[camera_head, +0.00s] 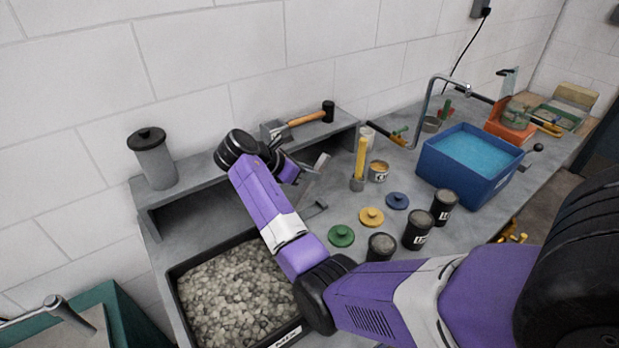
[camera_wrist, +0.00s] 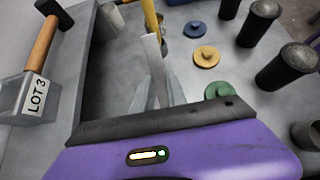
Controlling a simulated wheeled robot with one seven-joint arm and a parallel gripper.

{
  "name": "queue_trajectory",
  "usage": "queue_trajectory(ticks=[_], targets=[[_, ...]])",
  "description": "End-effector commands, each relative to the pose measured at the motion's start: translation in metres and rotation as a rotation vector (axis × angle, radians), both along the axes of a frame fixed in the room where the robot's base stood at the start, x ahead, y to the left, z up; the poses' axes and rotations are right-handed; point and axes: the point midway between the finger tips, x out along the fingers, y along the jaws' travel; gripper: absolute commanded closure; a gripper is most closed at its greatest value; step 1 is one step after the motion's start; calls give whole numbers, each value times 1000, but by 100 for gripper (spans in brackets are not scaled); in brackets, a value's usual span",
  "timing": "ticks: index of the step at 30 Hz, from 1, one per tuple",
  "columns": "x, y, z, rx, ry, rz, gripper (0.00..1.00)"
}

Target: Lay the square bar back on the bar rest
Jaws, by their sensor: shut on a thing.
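My gripper (camera_wrist: 162,88) is shut on a slim light-grey bar, the square bar (camera_wrist: 153,58), whose pale end stands up past the fingertips in the wrist view. In the head view, my gripper (camera_head: 306,184) is above the bench between the shelf and the lids, with the bar's pale end (camera_head: 322,161) showing at its upper right. The bar's lower part is hidden by the fingers. A small dark-grey piece (camera_head: 316,210) shows just below the gripper; I cannot tell whether it is part of the bar rest. No bar rest is clearly visible.
A hammer (camera_head: 307,118) and a canister (camera_head: 153,160) are on the shelf (camera_head: 200,180). A yellow upright rod (camera_head: 361,158), coloured lids (camera_head: 371,217) and black jars (camera_head: 419,230) stand to the right. A gravel tray (camera_head: 183,320) is below; a blue water tub (camera_head: 450,178) is farther right.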

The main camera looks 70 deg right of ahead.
Motion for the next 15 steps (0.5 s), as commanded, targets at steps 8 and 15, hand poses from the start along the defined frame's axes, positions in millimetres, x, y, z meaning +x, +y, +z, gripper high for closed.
queue_trajectory(ticks=[8,15], targets=[[0,0,-20,0,-2,0,100],[0,0,-22,0,1,1,100]])
